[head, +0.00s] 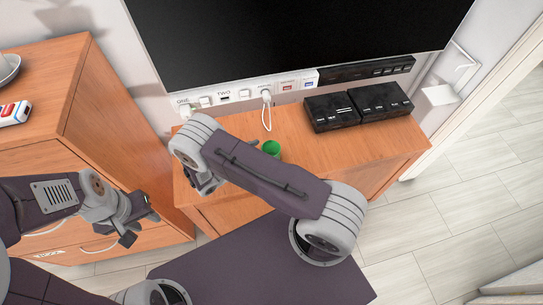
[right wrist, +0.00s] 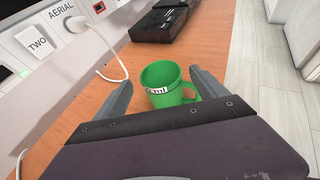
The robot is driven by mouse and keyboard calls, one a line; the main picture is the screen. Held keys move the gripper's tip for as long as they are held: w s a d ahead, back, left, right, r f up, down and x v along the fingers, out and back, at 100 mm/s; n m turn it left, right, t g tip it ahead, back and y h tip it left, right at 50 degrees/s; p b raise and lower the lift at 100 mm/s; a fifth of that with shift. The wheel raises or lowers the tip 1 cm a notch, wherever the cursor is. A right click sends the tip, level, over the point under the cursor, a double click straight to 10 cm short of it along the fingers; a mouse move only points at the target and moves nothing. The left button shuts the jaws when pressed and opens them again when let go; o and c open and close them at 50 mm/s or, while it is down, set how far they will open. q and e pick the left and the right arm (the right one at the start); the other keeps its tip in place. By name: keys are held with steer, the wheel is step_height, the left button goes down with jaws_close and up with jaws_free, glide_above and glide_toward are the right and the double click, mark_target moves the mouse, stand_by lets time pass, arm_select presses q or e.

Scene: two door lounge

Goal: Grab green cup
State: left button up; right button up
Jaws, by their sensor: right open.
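The green cup (head: 271,148) stands upright on the wooden cabinet top, just beyond my right arm in the head view. In the right wrist view the cup (right wrist: 163,82) has a white label on its side and its handle at the right. My right gripper (right wrist: 161,78) is open, with one finger on either side of the cup and visible gaps between them. In the head view my right forearm mostly hides this gripper. My left gripper (head: 140,226) is open and empty at the left, in front of the wooden drawers.
Two black boxes (head: 358,106) stand on the cabinet (head: 320,150) right of the cup. A white socket panel (head: 244,94) with a plug and hanging white cable (right wrist: 110,66) runs along the wall behind. A black screen (head: 300,35) hangs above. A taller wooden cabinet (head: 110,110) stands left.

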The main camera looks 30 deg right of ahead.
mark_target(277, 145)
steer(key=p+x, duration=0.1)
steer(key=x, duration=0.4)
steer(key=shift+a, duration=0.1)
jaws_close()
steer(key=s+a+r, duration=0.6)
steer(key=s+r, duration=0.4)
steer(key=r, duration=0.1)
steer(key=shift+b, duration=0.35)
